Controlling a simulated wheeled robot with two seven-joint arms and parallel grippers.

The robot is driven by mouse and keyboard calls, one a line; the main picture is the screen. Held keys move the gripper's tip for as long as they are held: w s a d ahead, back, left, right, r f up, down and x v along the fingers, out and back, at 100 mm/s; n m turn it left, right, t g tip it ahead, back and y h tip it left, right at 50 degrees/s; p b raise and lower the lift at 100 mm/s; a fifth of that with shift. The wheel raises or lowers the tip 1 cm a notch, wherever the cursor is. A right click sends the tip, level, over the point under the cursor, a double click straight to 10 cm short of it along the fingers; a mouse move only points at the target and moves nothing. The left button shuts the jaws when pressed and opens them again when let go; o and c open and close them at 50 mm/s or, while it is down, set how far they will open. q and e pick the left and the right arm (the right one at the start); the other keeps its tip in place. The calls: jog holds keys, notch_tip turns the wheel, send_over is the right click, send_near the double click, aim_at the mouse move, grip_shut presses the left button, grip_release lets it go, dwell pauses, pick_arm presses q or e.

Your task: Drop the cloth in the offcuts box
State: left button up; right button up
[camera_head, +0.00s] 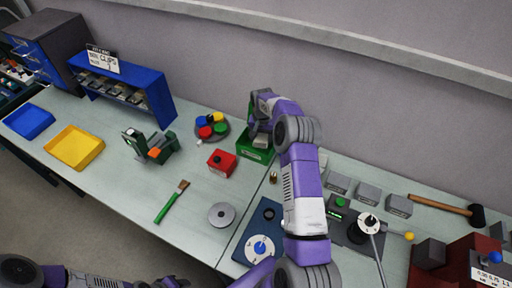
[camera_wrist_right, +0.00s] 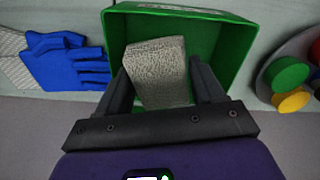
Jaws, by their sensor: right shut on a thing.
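The cloth is a grey, speckled folded piece (camera_wrist_right: 157,72) between the fingers of my right gripper (camera_wrist_right: 160,85) in the right wrist view. In the head view, my right gripper (camera_head: 260,128) is over the green box, with a pale bit of the cloth (camera_head: 261,142) below it. The green offcuts box (camera_head: 254,153) stands on the bench near the wall; in the right wrist view, its open inside (camera_wrist_right: 215,50) lies behind the cloth. I cannot tell whether the cloth touches the box floor. My left gripper is out of view; only part of that arm shows at the bottom.
A round tray with coloured caps (camera_head: 211,128) and a red block (camera_head: 221,160) are left of the box. A blue glove (camera_wrist_right: 65,62) lies beside the box in the right wrist view. Grey blocks (camera_head: 368,193) stand to the right.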

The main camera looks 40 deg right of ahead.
jog(key=o, duration=1.1)
notch_tip(320, 180, up, 8)
jog(key=shift+f, duration=0.2)
jog(key=shift+w+a, duration=0.1)
